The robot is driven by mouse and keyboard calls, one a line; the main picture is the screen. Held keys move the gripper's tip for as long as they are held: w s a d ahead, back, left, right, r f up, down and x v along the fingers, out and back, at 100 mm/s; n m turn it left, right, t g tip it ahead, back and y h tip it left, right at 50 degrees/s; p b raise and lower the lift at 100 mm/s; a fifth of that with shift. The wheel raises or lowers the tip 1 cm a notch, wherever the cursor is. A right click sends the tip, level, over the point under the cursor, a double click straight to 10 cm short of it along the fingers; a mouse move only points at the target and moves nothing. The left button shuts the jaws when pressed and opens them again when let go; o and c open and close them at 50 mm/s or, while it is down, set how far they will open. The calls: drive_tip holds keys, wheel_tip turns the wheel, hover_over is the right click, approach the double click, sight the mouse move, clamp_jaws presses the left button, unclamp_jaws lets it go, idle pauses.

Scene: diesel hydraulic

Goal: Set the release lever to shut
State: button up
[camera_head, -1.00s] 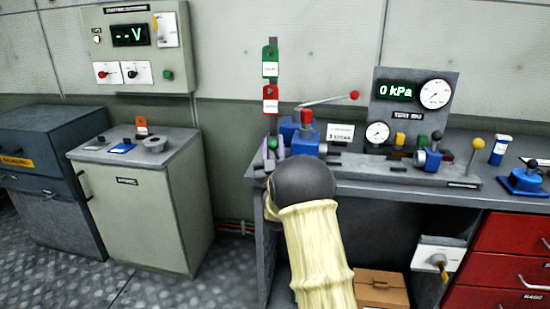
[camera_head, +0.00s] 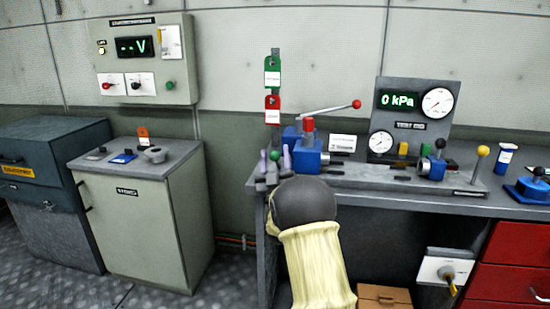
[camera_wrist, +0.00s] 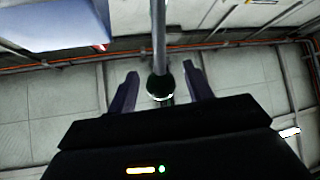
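A lever with a dark green ball knob (camera_wrist: 160,87) on a grey rod shows in the wrist view. It lies between the two fingers of my gripper (camera_wrist: 160,90), with a gap on each side. In the head view the green knob (camera_head: 275,155) is at the left end of the bench, beside a blue block (camera_head: 308,158) with a red top. My gripper (camera_head: 276,160) is open around it there, its wrist hiding part of the bench edge. No label naming the release lever is readable, so I cannot confirm that this is it.
A long lever with a red ball (camera_head: 356,104) rises above the blue block. A panel (camera_head: 414,121) reads 0 kPa, with gauges. A blue valve with a dark knob (camera_head: 440,144) and a yellow-knobbed lever (camera_head: 482,151) stand right. Red and green tags (camera_head: 272,103) hang behind my gripper.

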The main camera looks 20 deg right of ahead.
drive_tip(key=b+v, duration=0.9)
drive_tip(key=v, duration=0.8)
drive_tip(key=shift+s+f, duration=0.15)
drive_tip(key=shift+f, duration=0.05)
